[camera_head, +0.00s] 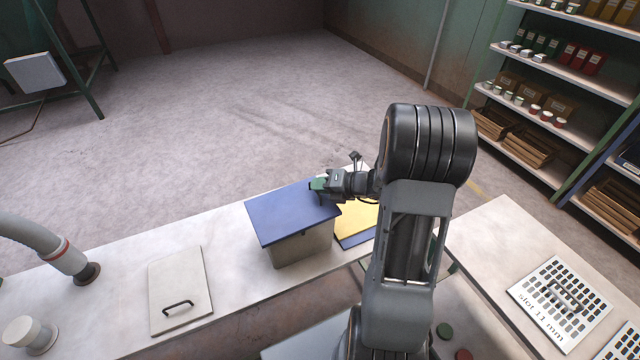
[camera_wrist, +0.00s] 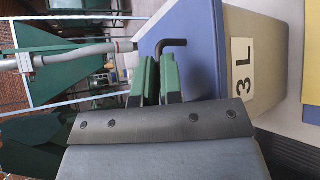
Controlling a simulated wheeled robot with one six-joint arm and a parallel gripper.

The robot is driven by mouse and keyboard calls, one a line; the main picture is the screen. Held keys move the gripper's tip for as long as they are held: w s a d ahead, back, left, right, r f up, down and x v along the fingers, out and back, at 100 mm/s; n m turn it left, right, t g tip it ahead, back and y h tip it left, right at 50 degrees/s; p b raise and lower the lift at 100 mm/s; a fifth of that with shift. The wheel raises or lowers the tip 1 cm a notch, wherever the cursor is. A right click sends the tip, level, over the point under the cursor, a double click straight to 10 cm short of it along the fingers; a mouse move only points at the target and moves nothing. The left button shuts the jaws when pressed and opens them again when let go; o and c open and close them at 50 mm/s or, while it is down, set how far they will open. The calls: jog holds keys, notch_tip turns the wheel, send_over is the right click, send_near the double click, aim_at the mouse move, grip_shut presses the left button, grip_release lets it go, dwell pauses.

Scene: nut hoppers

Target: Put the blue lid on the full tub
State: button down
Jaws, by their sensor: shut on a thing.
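The blue lid (camera_head: 285,214) lies over the top of a beige tub (camera_head: 303,248) on the long pale bench. It covers the tub's opening, so the contents are hidden. I cannot tell if the lid is fully seated. The wrist view shows the lid (camera_wrist: 196,40) against the tub (camera_wrist: 250,65), which carries a "3 L" label (camera_wrist: 243,65). My gripper (camera_head: 318,185) is at the lid's far right edge. Its green fingers (camera_wrist: 157,80) are shut on the lid's black handle (camera_wrist: 176,43), mostly hidden between them.
A yellow and blue item (camera_head: 358,222) lies right of the tub, partly behind my arm. A pale panel with a black handle (camera_head: 180,290) lies left on the bench. A grey pipe (camera_head: 45,245) stands further left. A second table (camera_head: 520,250) and shelves (camera_head: 560,100) are right.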

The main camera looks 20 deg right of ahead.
jog(key=c, duration=1.2)
grip_release()
jog(key=v, duration=1.4)
